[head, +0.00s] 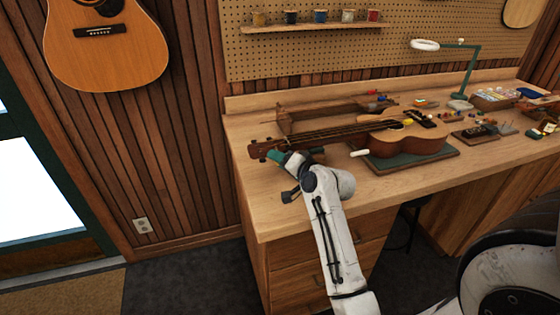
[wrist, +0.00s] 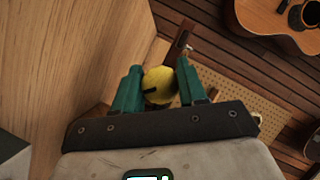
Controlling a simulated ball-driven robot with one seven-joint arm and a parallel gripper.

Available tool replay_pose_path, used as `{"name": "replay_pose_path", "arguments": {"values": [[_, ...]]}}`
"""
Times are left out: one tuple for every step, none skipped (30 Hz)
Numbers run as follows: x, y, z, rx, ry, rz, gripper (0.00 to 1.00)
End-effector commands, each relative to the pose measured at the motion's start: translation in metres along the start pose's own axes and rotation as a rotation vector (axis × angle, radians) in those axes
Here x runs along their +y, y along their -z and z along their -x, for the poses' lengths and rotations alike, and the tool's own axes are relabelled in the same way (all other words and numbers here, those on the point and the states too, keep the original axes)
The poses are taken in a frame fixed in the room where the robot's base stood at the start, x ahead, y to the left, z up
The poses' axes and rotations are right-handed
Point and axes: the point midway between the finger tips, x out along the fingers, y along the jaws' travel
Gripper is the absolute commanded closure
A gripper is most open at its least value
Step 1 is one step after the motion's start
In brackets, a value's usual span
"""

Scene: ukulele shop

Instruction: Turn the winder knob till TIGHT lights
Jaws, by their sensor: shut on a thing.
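In the wrist view my gripper (wrist: 159,72) has its two green fingers closed on a round yellow knob (wrist: 160,86) with a dark mark on its face. I take it to be the winder knob. In the head view my gripper (head: 275,156) is at the headstock end of the ukulele (head: 400,138), near the bench's left end, and my arm hides the knob. The ukulele lies on its back with its neck pointing left and its body on a dark green mat (head: 408,160). No TIGHT light can be made out in either view.
The wooden bench (head: 262,215) has bare top at its front left. A green-armed lamp (head: 470,70) and small parts trays (head: 495,98) stand to the right. A pegboard shelf (head: 312,28) holds several small pots. A guitar (head: 105,45) hangs on the slatted wall.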

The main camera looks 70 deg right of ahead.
Motion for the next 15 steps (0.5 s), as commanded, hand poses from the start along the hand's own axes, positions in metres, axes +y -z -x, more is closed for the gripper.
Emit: {"name": "replay_pose_path", "arguments": {"values": [[0.001,-0.0008,-0.0001,0.0,0.01,-0.023,0.89],[0.0006,-0.0008,-0.0002,0.001,0.015,-0.033,0.89],[0.0002,-0.0007,-0.0002,0.001,0.018,-0.039,0.89],[0.0001,-0.0007,-0.0002,0.001,0.018,-0.039,0.89],[0.0001,-0.0006,-0.0002,0.001,0.018,-0.039,0.89],[0.0002,-0.0006,-0.0001,0.001,0.018,-0.038,0.89],[0.0002,-0.0006,-0.0001,0.001,0.017,-0.038,0.89],[0.0002,-0.0006,-0.0001,0.001,0.017,-0.038,0.89],[0.0002,-0.0006,-0.0001,0.001,0.017,-0.038,0.89],[0.0003,-0.0005,-0.0001,0.001,0.017,-0.037,0.56],[0.0003,-0.0006,-0.0001,0.001,0.017,-0.037,0.53],[0.0003,-0.0005,-0.0001,0.001,0.017,-0.037,0.49],[0.0003,-0.0005,-0.0001,0.001,0.017,-0.037,0.46],[0.0003,-0.0004,-0.0001,0.001,0.017,-0.037,0.43],[0.0003,-0.0004,-0.0001,0.001,0.017,-0.037,0.39]]}}
